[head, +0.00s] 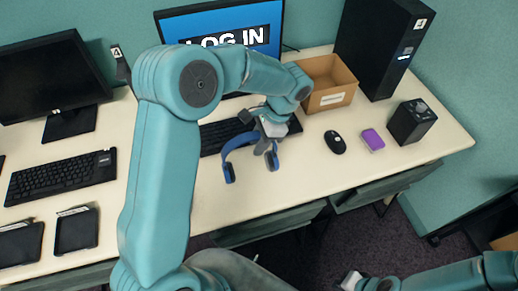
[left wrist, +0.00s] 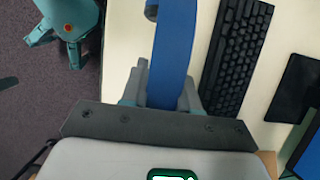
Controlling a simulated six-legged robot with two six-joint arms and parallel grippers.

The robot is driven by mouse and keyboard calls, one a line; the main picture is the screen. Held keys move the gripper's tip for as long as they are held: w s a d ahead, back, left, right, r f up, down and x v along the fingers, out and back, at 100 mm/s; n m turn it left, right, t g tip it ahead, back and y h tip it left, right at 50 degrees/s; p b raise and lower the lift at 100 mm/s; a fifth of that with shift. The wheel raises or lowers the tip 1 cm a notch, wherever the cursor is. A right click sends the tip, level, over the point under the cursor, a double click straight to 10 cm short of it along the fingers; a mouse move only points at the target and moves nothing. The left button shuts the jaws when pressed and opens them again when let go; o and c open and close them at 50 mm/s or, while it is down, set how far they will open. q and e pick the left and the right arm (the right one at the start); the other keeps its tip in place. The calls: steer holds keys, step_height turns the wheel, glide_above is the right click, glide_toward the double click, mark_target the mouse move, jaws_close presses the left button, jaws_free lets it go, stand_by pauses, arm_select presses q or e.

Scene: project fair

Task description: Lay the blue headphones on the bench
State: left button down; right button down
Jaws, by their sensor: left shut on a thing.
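The blue headphones (head: 229,171) hang from my left gripper (head: 268,146) in the head view, with their ear cups pointing down over the bench (head: 300,190). The left gripper is shut on the headband. In the left wrist view the blue band (left wrist: 172,55) runs up from between the fingers of the left gripper (left wrist: 165,95). I cannot tell whether the ear cups touch the bench top. My right gripper (head: 352,279) is low at the bottom right of the head view, away from the bench; its fingers are too small to judge.
A black keyboard (head: 215,136) lies behind the headphones, under a monitor (head: 215,20) reading "LOG IN". A mouse (head: 335,142), a purple block (head: 373,139), a black box (head: 411,122) and a cardboard box (head: 325,82) stand to the right. Bare bench lies in front of the mouse.

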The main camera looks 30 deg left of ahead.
arm_select(q)
step_height(320, 180, down, 4)
steer(key=shift+f, duration=0.1)
steer(key=c, duration=0.8)
jaws_free()
steer(key=shift+f, duration=0.1)
steer(key=shift+c, duration=0.2)
steer(key=v, duration=1.2)
steer(key=shift+w+a, duration=0.1)
